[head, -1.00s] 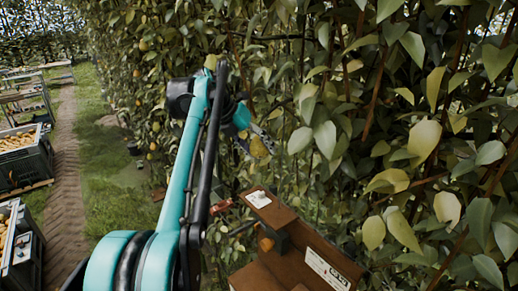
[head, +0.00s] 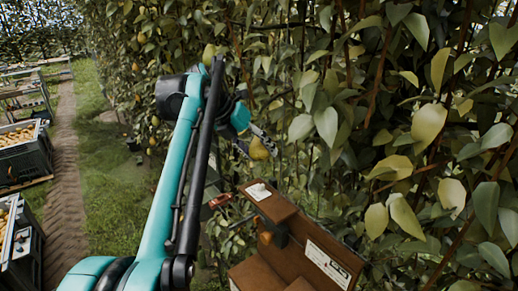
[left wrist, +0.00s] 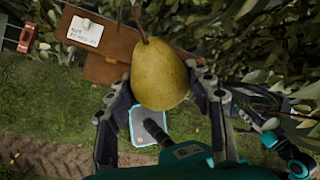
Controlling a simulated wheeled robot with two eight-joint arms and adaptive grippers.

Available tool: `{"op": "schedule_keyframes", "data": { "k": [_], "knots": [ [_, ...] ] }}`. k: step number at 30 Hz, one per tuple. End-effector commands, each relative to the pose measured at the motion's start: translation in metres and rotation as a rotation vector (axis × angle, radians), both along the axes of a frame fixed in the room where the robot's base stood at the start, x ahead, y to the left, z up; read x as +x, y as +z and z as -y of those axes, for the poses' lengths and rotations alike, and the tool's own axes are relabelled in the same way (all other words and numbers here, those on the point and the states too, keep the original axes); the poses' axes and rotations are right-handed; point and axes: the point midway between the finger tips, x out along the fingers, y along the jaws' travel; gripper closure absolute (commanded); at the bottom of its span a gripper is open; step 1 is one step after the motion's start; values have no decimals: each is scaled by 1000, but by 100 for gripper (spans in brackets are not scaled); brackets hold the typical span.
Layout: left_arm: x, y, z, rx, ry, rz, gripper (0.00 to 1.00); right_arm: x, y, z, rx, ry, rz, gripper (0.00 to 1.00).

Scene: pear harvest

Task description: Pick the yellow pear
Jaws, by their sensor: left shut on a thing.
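A yellow pear (left wrist: 160,74) with a brown stem sits between the two fingers of my left gripper (left wrist: 162,92) in the left wrist view, stem pointing up in the picture. The fingers are shut on its sides. In the head view the same pear (head: 259,149) shows small at the tip of my left gripper (head: 255,142), in front of the leaf wall. Other yellow pears (head: 209,53) hang among the leaves behind.
A brown box with white labels (head: 293,246) stands at the lower middle, below the held pear. Dense leafy branches (head: 400,130) fill the right. Crates of pears (head: 22,152) stand at the left beside a dirt track (head: 68,160) and grass.

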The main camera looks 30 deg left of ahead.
Motion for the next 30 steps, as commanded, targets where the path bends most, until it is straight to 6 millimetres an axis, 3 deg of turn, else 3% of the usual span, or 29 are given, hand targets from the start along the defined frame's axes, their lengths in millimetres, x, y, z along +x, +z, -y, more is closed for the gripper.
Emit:
{"op": "schedule_keyframes", "data": {
  "k": [11,30],
  "knots": [
    [-4,-1,3,15,1,27,82,0,-5,0,0,0,0,60],
    [-61,-5,37,330,2,547,81,0,-63,0,0,0,0,60]
  ]
}}
